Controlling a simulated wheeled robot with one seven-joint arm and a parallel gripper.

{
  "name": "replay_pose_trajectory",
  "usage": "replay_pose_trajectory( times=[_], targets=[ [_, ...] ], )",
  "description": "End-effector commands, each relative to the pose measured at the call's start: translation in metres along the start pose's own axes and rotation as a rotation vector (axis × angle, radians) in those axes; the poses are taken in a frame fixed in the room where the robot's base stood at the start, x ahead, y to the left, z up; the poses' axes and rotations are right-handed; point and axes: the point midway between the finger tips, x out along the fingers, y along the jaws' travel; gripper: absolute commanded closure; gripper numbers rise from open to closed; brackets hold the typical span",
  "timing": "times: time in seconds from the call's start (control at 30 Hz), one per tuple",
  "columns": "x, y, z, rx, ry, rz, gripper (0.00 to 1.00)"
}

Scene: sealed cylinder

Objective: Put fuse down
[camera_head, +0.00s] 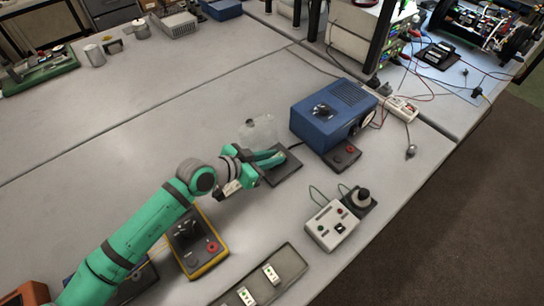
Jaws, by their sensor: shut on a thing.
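My gripper (274,158), with green fingers, is at the middle of the bench, reached from the lower left. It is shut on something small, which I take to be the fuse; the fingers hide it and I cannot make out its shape. The fingertips are over or beside a dark flat plate (287,175) on the bench. I cannot tell whether the held thing touches the plate. A clear, see-through container (258,130) stands just behind the fingers.
A blue box (331,112) stands right of my gripper. A white control box (331,225), a black knob unit (361,198) and a grey tray (290,262) with small white pieces are nearer. A yellow-edged box (197,243) lies beside my arm.

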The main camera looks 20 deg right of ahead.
Motion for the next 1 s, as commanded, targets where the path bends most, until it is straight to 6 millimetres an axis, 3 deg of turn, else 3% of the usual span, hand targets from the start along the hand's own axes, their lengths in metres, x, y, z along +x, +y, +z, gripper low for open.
replay_pose_trajectory(
  times=[0.07, 0.1, 0.17, 0.57, 1.0],
  targets=[
    [0.001, 0.000, 0.002, -0.001, 0.000, -0.001, 1.00],
    [0.001, 0.000, 0.002, 0.000, 0.000, -0.001, 0.75],
    [0.001, 0.000, 0.002, 0.000, 0.000, -0.001, 0.66],
    [-0.002, 0.001, -0.003, 0.001, -0.001, 0.001, 0.66],
    [-0.084, -0.001, -0.002, -0.003, 0.001, -0.004, 0.66]
  ],
)
